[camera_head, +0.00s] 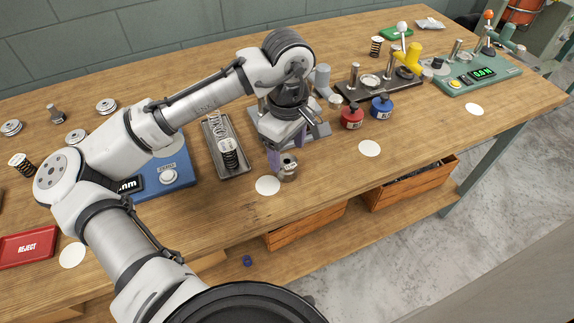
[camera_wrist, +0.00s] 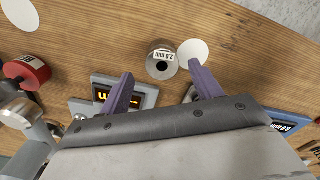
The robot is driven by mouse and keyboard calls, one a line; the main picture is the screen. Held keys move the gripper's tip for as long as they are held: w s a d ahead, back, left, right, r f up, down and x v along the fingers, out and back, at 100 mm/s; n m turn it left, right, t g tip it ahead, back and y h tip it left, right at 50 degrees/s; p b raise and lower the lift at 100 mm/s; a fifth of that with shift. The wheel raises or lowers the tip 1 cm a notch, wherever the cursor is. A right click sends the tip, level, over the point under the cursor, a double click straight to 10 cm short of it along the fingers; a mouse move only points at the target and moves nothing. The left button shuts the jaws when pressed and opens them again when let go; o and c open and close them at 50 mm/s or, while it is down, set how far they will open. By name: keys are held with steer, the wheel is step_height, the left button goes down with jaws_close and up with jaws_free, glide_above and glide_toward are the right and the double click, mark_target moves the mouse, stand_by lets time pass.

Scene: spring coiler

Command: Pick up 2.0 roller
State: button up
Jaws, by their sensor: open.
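The 2.0 roller (camera_wrist: 162,65) is a small metal cylinder with a dark centre hole and a white "2.0 mm" label. It stands on the wooden bench in the wrist view, and in the head view (camera_head: 289,171) it stands beside a white disc near the bench's front edge. My gripper (camera_wrist: 161,69) has its two purple fingers spread apart, with the roller in line with the gap between the fingertips. In the head view my gripper (camera_head: 275,162) points down close beside the roller. Whether the fingers flank it at its height is hard to tell.
White discs (camera_head: 369,148) lie flat along the bench. A tray with springs (camera_head: 232,171) and a blue device (camera_head: 184,179) stand to the left. Red (camera_head: 352,118) and blue (camera_head: 381,107) containers stand to the right. A grey device with a lit display (camera_wrist: 105,95) lies by my left finger.

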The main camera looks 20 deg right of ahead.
mark_target(287, 164)
step_height(287, 164, down, 5)
steer(key=shift+s+a+p, duration=0.1)
steer(key=shift+p, duration=0.35)
steer(key=c, duration=1.3)
